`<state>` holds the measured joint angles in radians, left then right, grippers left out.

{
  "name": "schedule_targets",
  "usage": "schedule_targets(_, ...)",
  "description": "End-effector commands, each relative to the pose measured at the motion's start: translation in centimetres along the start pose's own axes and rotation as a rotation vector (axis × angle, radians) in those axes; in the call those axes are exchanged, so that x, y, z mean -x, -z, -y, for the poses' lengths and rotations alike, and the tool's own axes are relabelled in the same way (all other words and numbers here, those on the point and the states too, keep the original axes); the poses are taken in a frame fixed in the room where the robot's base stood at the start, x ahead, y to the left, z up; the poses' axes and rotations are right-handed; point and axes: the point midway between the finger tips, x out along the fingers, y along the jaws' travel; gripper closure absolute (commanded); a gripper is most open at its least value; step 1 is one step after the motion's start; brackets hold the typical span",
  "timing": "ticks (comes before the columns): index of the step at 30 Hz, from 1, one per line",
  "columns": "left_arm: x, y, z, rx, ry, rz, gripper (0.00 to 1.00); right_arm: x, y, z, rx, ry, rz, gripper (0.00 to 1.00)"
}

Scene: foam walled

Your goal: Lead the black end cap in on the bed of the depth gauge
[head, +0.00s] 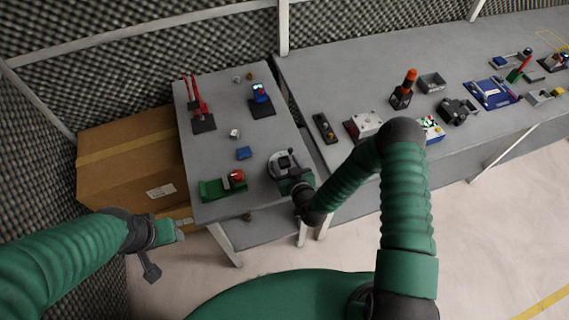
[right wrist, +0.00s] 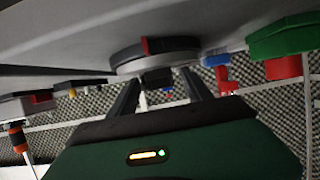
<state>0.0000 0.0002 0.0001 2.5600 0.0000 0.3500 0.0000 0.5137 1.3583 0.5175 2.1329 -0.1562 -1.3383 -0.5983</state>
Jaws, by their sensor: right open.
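A round grey fixture with a raised rim (head: 272,165), which I take for the depth gauge, sits at the right front of the small grey table. A small dark block shows over its middle. In the right wrist view the fixture (right wrist: 185,46) has a red mark on its rim. A black block (right wrist: 158,78), perhaps the end cap, shows against it between my fingers. My right gripper (right wrist: 162,88) is open around that line of sight; contact cannot be told. In the head view the right gripper (head: 293,180) is at the fixture's near side. My left gripper (head: 166,250) hangs off the table; its jaws are unclear.
A green holder (head: 215,189) with a red knob stands left of the fixture. A blue block (head: 244,153), a red stand (head: 196,105) and a blue device (head: 261,97) lie behind. A cardboard box (head: 125,150) is left; a long bench (head: 350,90) with several devices is right.

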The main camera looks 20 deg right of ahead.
Motion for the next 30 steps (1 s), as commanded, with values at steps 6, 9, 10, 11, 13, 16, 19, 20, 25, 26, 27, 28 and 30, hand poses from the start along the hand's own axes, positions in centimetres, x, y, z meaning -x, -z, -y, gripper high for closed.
schedule_targets(6,0.1,0.0,0.0,0.000,0.000,0.000,0.48,0.1,0.0,0.0,0.000,0.000,0.000,0.60)
schedule_targets(9,0.1,0.0,0.0,0.000,0.000,0.000,0.48,0.1,0.0,0.0,0.000,0.000,0.000,0.73)
schedule_targets(10,0.1,0.0,0.0,0.000,0.000,0.000,0.48,0.1,0.0,0.0,0.000,0.000,0.000,0.77)
schedule_targets(11,0.1,0.0,0.0,0.000,0.000,0.000,0.48,0.1,0.0,0.0,0.000,0.000,0.000,0.81)
schedule_targets(13,0.1,0.0,0.0,0.000,0.000,0.000,0.48,0.1,0.0,0.0,0.000,0.000,0.000,0.90)
schedule_targets(16,0.1,0.0,0.0,0.000,0.000,0.000,0.48,0.1,0.0,0.0,0.000,0.000,0.001,1.00)
schedule_targets(19,0.1,0.0,0.0,0.000,0.000,0.000,0.48,0.1,0.0,0.0,0.000,0.000,0.000,1.00)
schedule_targets(20,0.1,0.0,0.0,0.000,0.000,0.000,0.48,0.1,0.0,0.0,0.000,0.000,0.000,1.00)
schedule_targets(25,0.3,0.1,0.0,0.000,0.000,0.000,0.48,0.2,0.2,0.0,0.000,0.000,0.000,1.00)
schedule_targets(26,0.5,0.1,0.0,0.000,0.000,0.000,0.48,0.2,0.4,0.0,0.000,0.000,0.000,1.00)
schedule_targets(27,0.7,0.2,0.0,0.000,0.000,0.000,0.48,0.4,0.7,0.0,0.000,0.000,0.000,1.00)
schedule_targets(28,1.0,0.2,0.0,0.000,0.000,0.000,0.48,0.5,1.0,0.0,0.000,0.000,0.000,1.00)
schedule_targets(30,1.7,0.4,0.0,0.000,0.000,0.000,0.48,0.8,1.8,0.0,0.001,0.000,0.000,1.00)
